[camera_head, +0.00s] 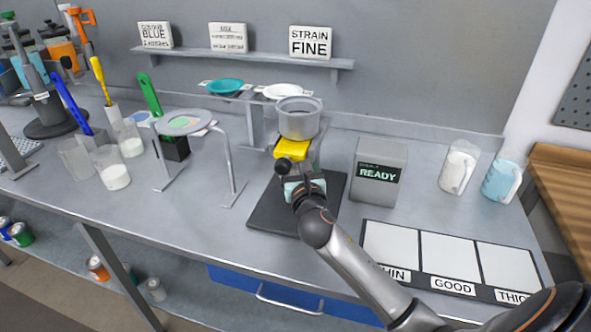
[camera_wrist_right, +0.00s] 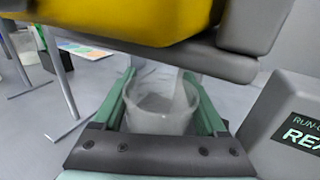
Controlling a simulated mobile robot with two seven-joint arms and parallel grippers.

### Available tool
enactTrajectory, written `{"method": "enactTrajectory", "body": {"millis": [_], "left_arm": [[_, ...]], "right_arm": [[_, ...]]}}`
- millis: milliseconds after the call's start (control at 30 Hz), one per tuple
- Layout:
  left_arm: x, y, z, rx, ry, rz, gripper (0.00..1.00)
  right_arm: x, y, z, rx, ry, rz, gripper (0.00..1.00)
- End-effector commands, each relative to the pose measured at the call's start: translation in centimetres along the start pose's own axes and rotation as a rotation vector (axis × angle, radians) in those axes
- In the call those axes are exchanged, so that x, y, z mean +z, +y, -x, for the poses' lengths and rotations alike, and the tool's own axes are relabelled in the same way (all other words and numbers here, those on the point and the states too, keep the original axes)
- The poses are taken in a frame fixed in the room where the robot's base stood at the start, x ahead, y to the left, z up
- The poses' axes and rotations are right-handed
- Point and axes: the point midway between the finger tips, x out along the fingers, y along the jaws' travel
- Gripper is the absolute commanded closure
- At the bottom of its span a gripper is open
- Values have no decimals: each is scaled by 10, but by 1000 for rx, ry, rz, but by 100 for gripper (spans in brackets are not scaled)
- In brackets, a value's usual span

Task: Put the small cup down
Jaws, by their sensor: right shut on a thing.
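My right gripper (camera_head: 304,187) is low at the front of a stand with a dark base plate (camera_head: 268,213), below the stand's yellow part (camera_head: 292,150). In the right wrist view the small cup (camera_wrist_right: 160,118), translucent and whitish, sits upright between the two green fingers of my right gripper (camera_wrist_right: 166,100). The gripper is shut on it. In the head view the cup is hidden by my gripper and the stand. I cannot tell whether the cup's bottom touches the base plate. My left gripper is not in view.
A grey container (camera_head: 299,118) tops the stand. A box reading READY (camera_head: 378,172) is close on the right. A labelled mat (camera_head: 440,305) lies front right, with two jugs (camera_head: 460,167) behind. A ring stand (camera_head: 185,124) and beakers (camera_head: 110,168) are left. Bare worktop lies front left.

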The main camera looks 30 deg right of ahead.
Motion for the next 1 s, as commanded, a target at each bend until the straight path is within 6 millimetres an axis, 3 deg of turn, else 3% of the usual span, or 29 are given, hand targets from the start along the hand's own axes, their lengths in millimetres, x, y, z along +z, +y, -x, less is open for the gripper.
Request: {"method": "enactTrajectory", "body": {"millis": [33,133,533,567,767,1000], "left_arm": [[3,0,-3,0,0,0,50],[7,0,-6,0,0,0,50],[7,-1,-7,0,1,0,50],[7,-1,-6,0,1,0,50],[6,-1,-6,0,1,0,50],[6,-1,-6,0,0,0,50]], "right_arm": [[-13,0,1,-1,7,-1,86],[-26,0,1,-1,6,-2,86],[-31,0,1,1,3,1,86],[-30,0,1,1,2,0,22],[-29,0,1,1,3,0,0],[-28,0,1,1,2,0,0]]}}
